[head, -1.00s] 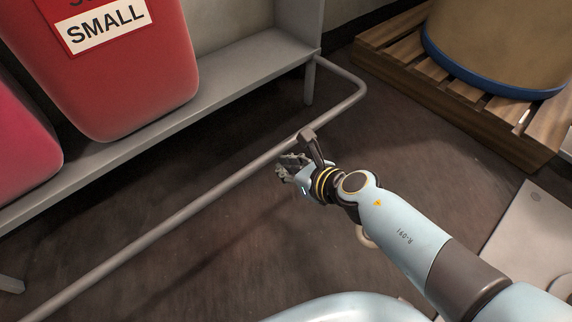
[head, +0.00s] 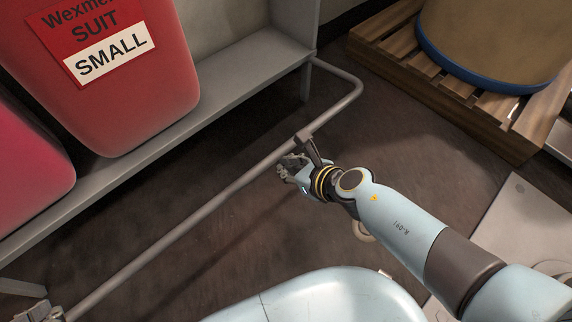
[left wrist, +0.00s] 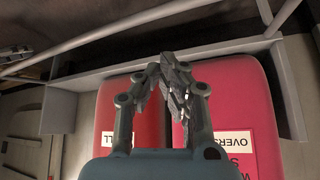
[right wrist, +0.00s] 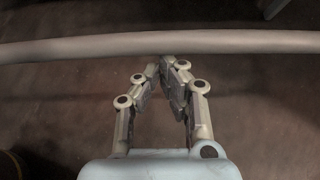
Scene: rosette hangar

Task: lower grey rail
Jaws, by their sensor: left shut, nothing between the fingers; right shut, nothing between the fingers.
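The grey rail (head: 205,213) is a round tube running diagonally in front of the bench in the head view, bent back at its far right end. It crosses the right wrist view (right wrist: 80,47) just beyond the fingertips and shows at the top of the left wrist view (left wrist: 60,45). My right gripper (head: 284,170) is shut and empty beside the rail; its fingertips (right wrist: 168,62) show close to the tube, and I cannot tell whether they touch. My left gripper (head: 42,313) shows at the bottom left edge by the rail's near end; its fingers (left wrist: 170,60) are shut and empty.
A grey bench (head: 235,75) carries a red bin labelled "Wexmer SUIT SMALL" (head: 125,110) and another red bin (head: 28,165). A wooden pallet (head: 460,110) with a blue-rimmed drum (head: 490,40) stands at the back right. Dark floor (head: 190,270) is clear around the rail.

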